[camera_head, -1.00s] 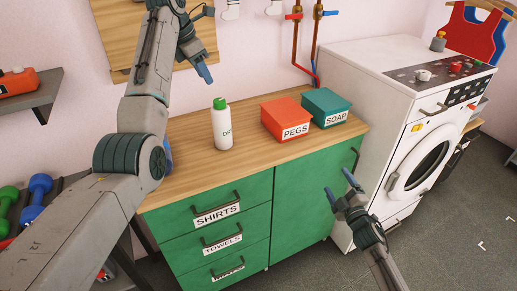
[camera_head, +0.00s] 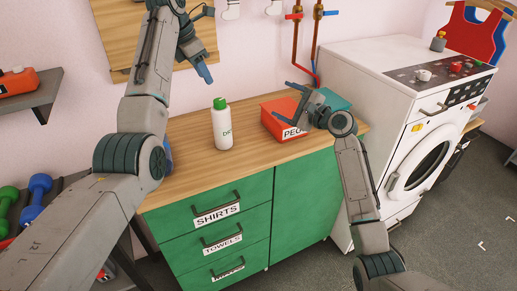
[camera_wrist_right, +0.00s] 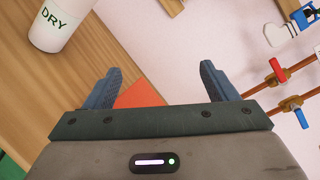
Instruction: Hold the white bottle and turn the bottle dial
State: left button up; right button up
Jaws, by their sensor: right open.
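The white bottle (camera_head: 222,130) stands upright on the wooden worktop, with a green cap (camera_head: 220,103) on top. In the right wrist view the bottle (camera_wrist_right: 60,22) shows at the upper left with DRY on its label; its cap is out of frame. My right gripper (camera_head: 291,104) is open and empty, right of the bottle and over the red box. Its spread fingers also show in the right wrist view (camera_wrist_right: 161,70). My left gripper (camera_head: 204,72) hangs above and left of the bottle, apart from it; its opening is unclear. A white dial (camera_head: 423,76) and a red dial (camera_head: 455,67) are on the washer panel.
A red PEGS box (camera_head: 272,122) and a teal SOAP box (camera_head: 336,99) stand behind my right gripper, partly hidden. A white washer (camera_head: 358,77) stands right of the green cabinet (camera_head: 299,200). The worktop (camera_head: 184,160) is clear around the bottle.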

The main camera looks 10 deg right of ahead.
aim_at(230, 137)
jog(key=s+a+f+m+y, duration=0.1)
jog(key=s+a+f+m, duration=0.1)
jog(key=a+f, duration=0.1)
jog(key=s+a+f+m+g+y, duration=0.1)
jog(key=s+a+f+m, duration=0.1)
jog(key=f, duration=0.3)
jog(key=s+a+f+m+g, duration=0.1)
jog(key=s+a+f+m, duration=0.1)
jog(key=a+f+m, duration=0.2)
jog(key=shift+a+y, duration=0.3)
jog(key=shift+y, duration=0.1)
jog(key=x, duration=1.1)
jog(key=shift+w+a+f, duration=0.25)
jog(key=shift+a+f, duration=0.05)
jog(key=shift+a, duration=0.05)
jog(key=shift+c, duration=0.2)
jog(key=c, duration=1.3)
